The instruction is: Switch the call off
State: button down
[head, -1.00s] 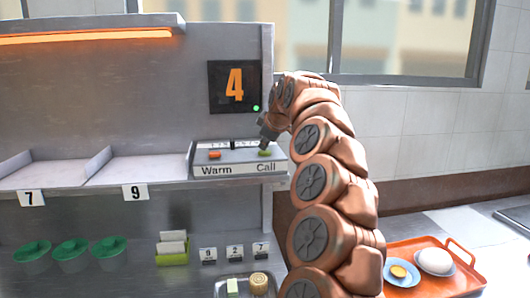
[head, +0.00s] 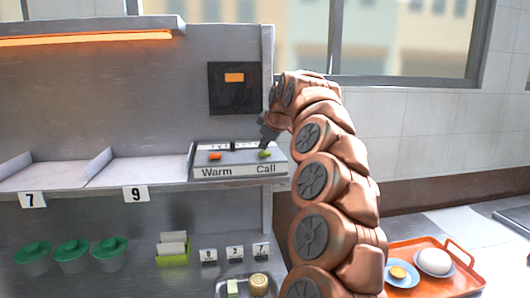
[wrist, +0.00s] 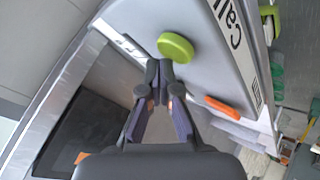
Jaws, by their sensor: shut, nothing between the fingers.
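The switch box (head: 238,170) sits on the shelf at its right end, with the labels Warm and Call on its front. The green Call switch (head: 265,153) is at the right of the box, and it also shows in the wrist view (wrist: 176,47). The orange Warm switch (head: 215,156) is at the left, and in the wrist view (wrist: 222,107) too. My gripper (head: 264,147) is shut and empty, its tips right by the green switch; I cannot tell if they touch. The dark display (head: 234,88) above shows only an orange bar, with no number.
Numbered shelf bays (head: 136,172) lie left of the box. Below are green-lidded cups (head: 72,251), a card holder (head: 173,249) and a small metal tray (head: 228,290). An orange tray (head: 455,251) with an egg and a blue dish stands at the lower right.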

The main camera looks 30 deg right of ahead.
aim_at(265, 153)
jog(key=shift+r+p, duration=2.65)
jog(key=shift+r, duration=0.4)
jog(key=s+a+f+g+y, duration=0.1)
jog(key=s+a+f, duration=0.2)
jog(key=s+a, duration=0.35)
jog(key=s+a+f+g+y, duration=0.1)
jog(key=s+a+f+g, duration=0.15)
jog(key=a, duration=0.65)
jog(key=s+a+f+g+y, duration=0.1)
jog(key=s+a+f, duration=0.35)
jog(key=a, duration=0.35)
jog(key=s+a+f+m+g, duration=0.1)
jog(key=s+f+m+g, duration=0.1)
jog(key=s+f, duration=0.4)
jog(key=s+a+f+m+g, duration=0.2)
jog(key=s+f, duration=0.4)
jog(key=s, duration=1)
jog(key=s+a+f+m+g+h, duration=0.1)
jog(key=s+f+m+g, duration=0.1)
jog(key=s+f, duration=0.4)
jog(key=s, duration=0.5)
jog(key=shift+s+a+f+m, duration=0.15)
jog(key=shift+s+a+m, duration=0.15)
jog(key=shift+s+m, duration=0.1)
